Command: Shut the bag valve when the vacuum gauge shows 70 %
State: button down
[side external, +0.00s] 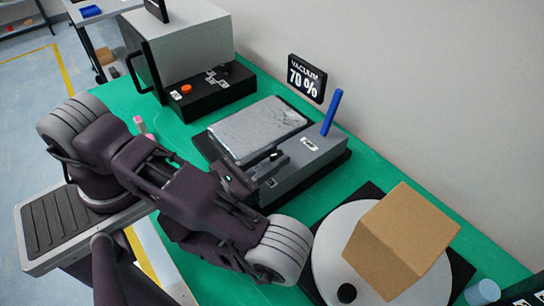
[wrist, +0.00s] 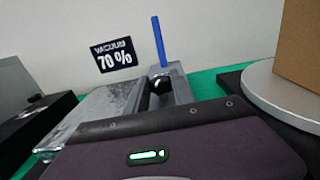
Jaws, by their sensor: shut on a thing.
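The vacuum gauge (side external: 307,78) reads "VACUUM 70 %"; it also shows in the wrist view (wrist: 114,56). A blue lever (side external: 332,112) stands up, slightly tilted, from the grey valve block (side external: 310,160). In the wrist view the lever (wrist: 159,42) rises behind a small dark part (wrist: 160,86). A silvery bag (side external: 258,128) lies flat beside the block. My gripper (side external: 272,160) is at the block's near left side, apart from the blue lever's upper end. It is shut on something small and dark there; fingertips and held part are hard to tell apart.
A cardboard box (side external: 402,240) sits on a round white turntable (side external: 328,250) at the right. A grey machine (side external: 190,45) with a black control box (side external: 212,95) and orange button stands at the back left. The wall is close behind the gauge.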

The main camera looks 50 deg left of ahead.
jog(key=c, duration=1.1)
grip_release()
